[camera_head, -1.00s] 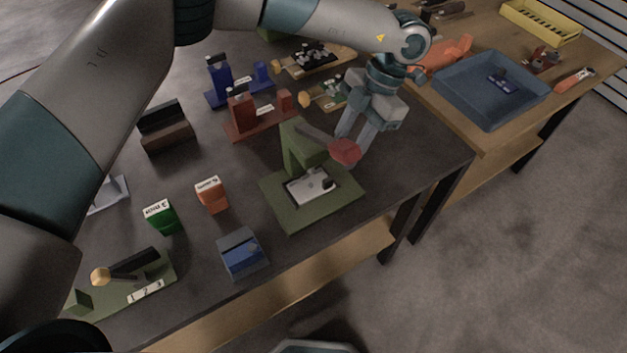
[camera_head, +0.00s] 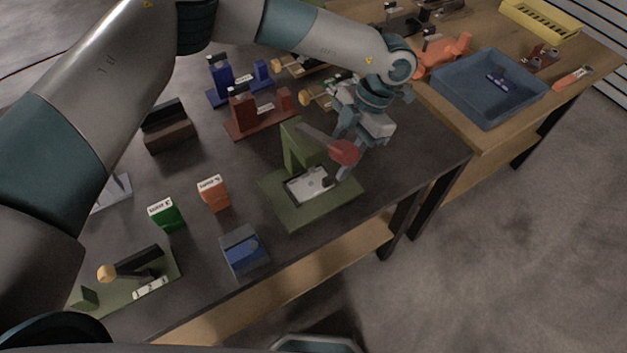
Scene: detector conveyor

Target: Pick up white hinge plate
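A white hinge plate (camera_head: 307,185) lies on the base of a green fixture (camera_head: 314,208) with an upright post and a lever ending in a red knob (camera_head: 344,152). A small dark part touches or overlaps the plate's right end. My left gripper (camera_head: 343,150) comes down from the upper right, just behind and right of the red knob. Its fingers look spread apart, with the knob hiding part of them. I see nothing held between them, and it looks apart from the plate. My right gripper is out of view.
A blue box (camera_head: 243,251), an orange box (camera_head: 213,193) and a green box (camera_head: 165,215) stand left of the fixture. Red (camera_head: 259,117) and blue (camera_head: 237,83) stands are behind. A blue tray (camera_head: 478,118) is on the wooden table at right. The fixture's right side is clear.

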